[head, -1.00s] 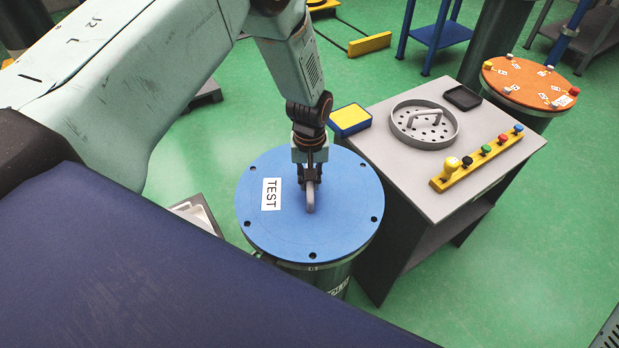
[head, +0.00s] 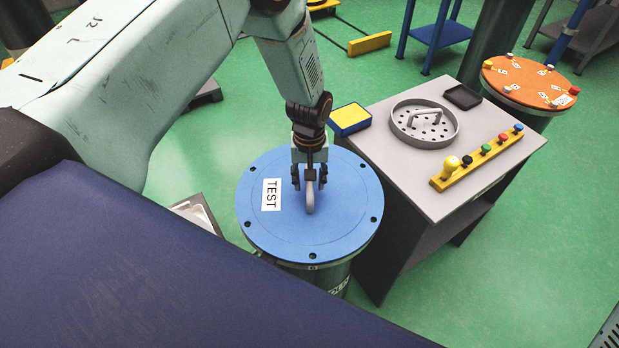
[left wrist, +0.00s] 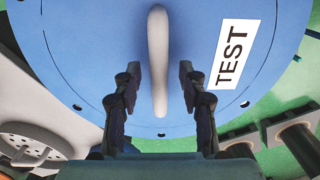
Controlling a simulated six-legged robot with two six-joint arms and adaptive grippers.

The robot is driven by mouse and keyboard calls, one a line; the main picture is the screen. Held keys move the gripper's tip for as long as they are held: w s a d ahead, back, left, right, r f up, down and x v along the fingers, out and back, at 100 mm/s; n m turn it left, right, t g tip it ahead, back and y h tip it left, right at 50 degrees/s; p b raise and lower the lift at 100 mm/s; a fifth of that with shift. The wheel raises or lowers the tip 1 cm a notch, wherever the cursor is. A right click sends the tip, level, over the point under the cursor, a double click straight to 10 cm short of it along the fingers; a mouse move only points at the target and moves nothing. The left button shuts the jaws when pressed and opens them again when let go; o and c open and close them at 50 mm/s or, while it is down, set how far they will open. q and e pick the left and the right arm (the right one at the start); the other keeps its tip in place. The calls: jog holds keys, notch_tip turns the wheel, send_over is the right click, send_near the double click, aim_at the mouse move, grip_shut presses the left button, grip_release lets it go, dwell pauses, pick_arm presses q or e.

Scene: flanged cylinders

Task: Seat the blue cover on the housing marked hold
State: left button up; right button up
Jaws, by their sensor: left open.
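The round blue cover (head: 340,218) bears a white TEST label (head: 271,194) and has dark holes around its rim. It lies on top of a dark green flanged cylinder (head: 335,275) and looks level. Some lettering shows on the cylinder's side, cut off and not readable. A grey upright handle (head: 310,198) stands at the cover's middle. My left gripper (head: 309,182) points down over it, open, with one finger on each side of the handle. In the left wrist view the handle (left wrist: 158,60) stands between the parted fingers (left wrist: 160,85), with gaps on both sides. My right gripper is not seen.
A grey table (head: 400,185) stands right of the cylinder, with a perforated round pan (head: 424,124), a black tray (head: 463,97) and a yellow rack of knobs (head: 476,160). A yellow-topped blue block (head: 349,119) lies behind. An orange-topped cylinder (head: 530,82) stands far right.

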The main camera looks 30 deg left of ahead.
pick_arm(q)
jog(key=shift+r+p, duration=2.7)
jog(key=shift+r, duration=0.85)
jog(key=shift+f, duration=0.1)
